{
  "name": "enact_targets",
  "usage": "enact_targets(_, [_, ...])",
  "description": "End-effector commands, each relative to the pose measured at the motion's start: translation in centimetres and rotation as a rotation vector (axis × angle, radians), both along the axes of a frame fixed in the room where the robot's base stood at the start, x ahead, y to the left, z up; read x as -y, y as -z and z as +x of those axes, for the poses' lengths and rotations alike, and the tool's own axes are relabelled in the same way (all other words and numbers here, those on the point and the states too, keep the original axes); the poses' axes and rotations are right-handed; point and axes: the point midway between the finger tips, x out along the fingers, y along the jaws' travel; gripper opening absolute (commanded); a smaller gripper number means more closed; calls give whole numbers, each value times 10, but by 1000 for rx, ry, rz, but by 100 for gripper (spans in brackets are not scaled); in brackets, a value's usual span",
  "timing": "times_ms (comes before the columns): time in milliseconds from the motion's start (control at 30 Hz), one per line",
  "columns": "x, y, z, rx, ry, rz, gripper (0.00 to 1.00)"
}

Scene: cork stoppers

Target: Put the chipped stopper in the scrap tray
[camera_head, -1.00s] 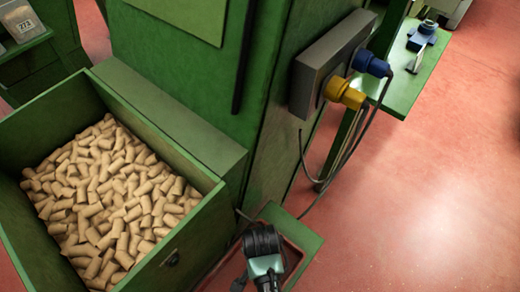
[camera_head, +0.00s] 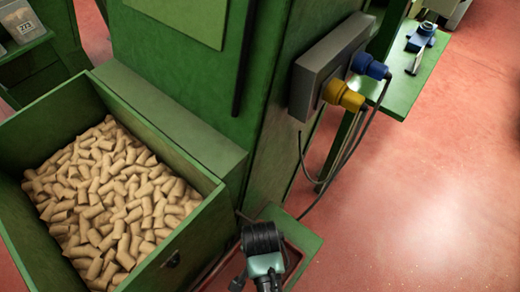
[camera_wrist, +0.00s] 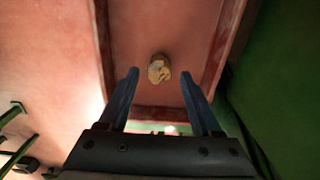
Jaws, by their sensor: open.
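A pale cork stopper (camera_wrist: 159,68) with a ragged, uneven outline shows in the wrist view. It appears to lie on the floor of a red tray (camera_wrist: 135,35), inside the dark red rim. My gripper (camera_wrist: 160,74) is open, its two blue-grey fingers spread. The stopper shows in the gap between the fingertips, apart from both and seemingly beyond them. In the head view the tray's red rim (camera_head: 299,251) shows on a green shelf, partly covered by my arm. The stopper and my fingertips are hidden there.
A green bin (camera_head: 205,218) full of cork stoppers (camera_head: 110,200) stands left of the tray. A green cabinet rises behind, with a grey socket box (camera_head: 325,65), blue and yellow plugs (camera_head: 343,96) and hanging cables. Open red floor (camera_head: 430,200) lies to the right.

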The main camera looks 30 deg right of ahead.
Motion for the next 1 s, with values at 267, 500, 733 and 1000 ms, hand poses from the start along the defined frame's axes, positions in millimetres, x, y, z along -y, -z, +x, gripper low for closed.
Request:
enact_targets(267, [0, -65, 1, 4, -1, -1, 65])
enact_targets(500, [0, -93, 0, 1, 0, -1, 65])
enact_targets(733, [0, -98, -1, -1, 0, 1, 65])
enact_targets(1000, [0, -97, -1, -1, 0, 1, 65])
